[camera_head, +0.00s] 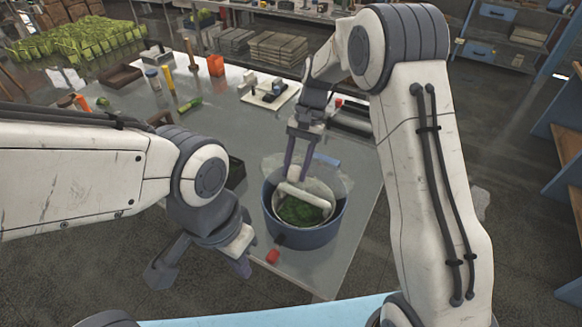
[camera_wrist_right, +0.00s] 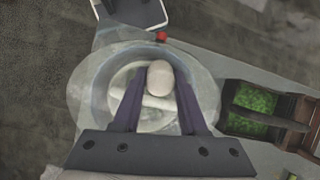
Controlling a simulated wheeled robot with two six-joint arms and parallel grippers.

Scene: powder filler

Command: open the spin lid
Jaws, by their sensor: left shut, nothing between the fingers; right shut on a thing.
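A round blue pot (camera_head: 305,237) stands near the table's front edge, with green stuff (camera_head: 300,211) inside and a red knob (camera_head: 273,256) low at its front left. A clear spin lid (camera_head: 322,168) shows over the pot's back part. I cannot tell whether it touches the rim. My right gripper (camera_head: 297,178) points down over the pot. In the right wrist view its fingers are shut on the pale knob (camera_wrist_right: 160,80) of the clear lid, which hides much below. My left gripper (camera_head: 241,268) is shut and empty, left of the red knob and apart from it.
A white board (camera_head: 270,92) with tools lies behind the pot. A jar (camera_head: 153,79), an orange block (camera_head: 216,65) and a cucumber-like vegetable (camera_head: 190,105) stand or lie further left. A dark box (camera_head: 236,172) sits close left of the pot. Table right of the pot is narrow.

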